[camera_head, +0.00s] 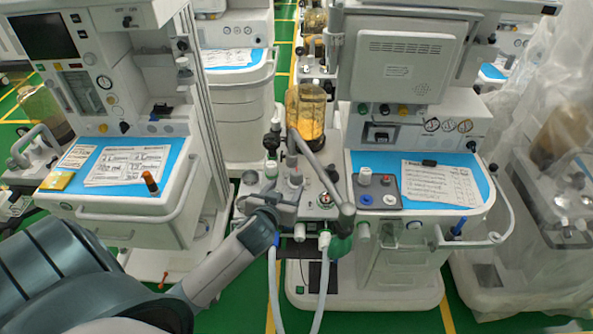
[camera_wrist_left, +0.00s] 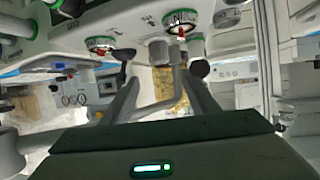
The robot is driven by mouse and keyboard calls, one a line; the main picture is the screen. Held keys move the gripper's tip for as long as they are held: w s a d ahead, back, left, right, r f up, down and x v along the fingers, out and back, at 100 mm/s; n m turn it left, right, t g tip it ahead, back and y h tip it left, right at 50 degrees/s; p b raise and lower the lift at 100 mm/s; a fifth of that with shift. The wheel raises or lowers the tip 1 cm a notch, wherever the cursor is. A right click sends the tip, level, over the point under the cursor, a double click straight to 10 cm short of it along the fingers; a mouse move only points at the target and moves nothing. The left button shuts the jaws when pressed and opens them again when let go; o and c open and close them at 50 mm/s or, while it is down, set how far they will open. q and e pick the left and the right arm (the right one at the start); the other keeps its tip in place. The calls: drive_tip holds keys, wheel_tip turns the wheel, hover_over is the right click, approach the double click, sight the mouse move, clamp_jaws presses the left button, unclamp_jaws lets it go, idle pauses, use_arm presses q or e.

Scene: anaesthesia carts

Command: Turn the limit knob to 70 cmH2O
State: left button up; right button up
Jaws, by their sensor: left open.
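What looks like the limit knob, a small pale grey upright cylinder (camera_head: 295,179), stands on the absorber block (camera_head: 318,200) in the middle of the head view. Its scale is too small to read. My left gripper (camera_head: 284,198) comes in from the lower left and is open close to this knob, partly covering its base. In the left wrist view the two fingers (camera_wrist_left: 160,88) are spread, and a short grey cylinder (camera_wrist_left: 158,52) shows beyond them, between their tips. I cannot tell whether a finger touches it. My right gripper is not in view.
A bent grey tube (camera_head: 325,178) runs close on the right of the gripper. An amber canister (camera_head: 306,112) stands behind. White hoses (camera_head: 323,280) hang below. Carts with blue tops and papers (camera_head: 440,185) stand on both sides.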

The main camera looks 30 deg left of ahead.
sight(296, 173)
use_arm(q)
drive_tip(key=p+x, duration=0.2)
drive_tip(key=x, duration=0.9)
drive_tip(key=shift+w+f, duration=0.1)
drive_tip(key=shift+w, duration=0.05)
drive_tip(key=shift+p+x, duration=0.35)
drive_tip(key=shift+x, duration=0.65)
drive_tip(key=shift+f, duration=0.1)
drive_tip(key=shift+c, duration=0.6)
drive_tip(key=c, duration=0.9)
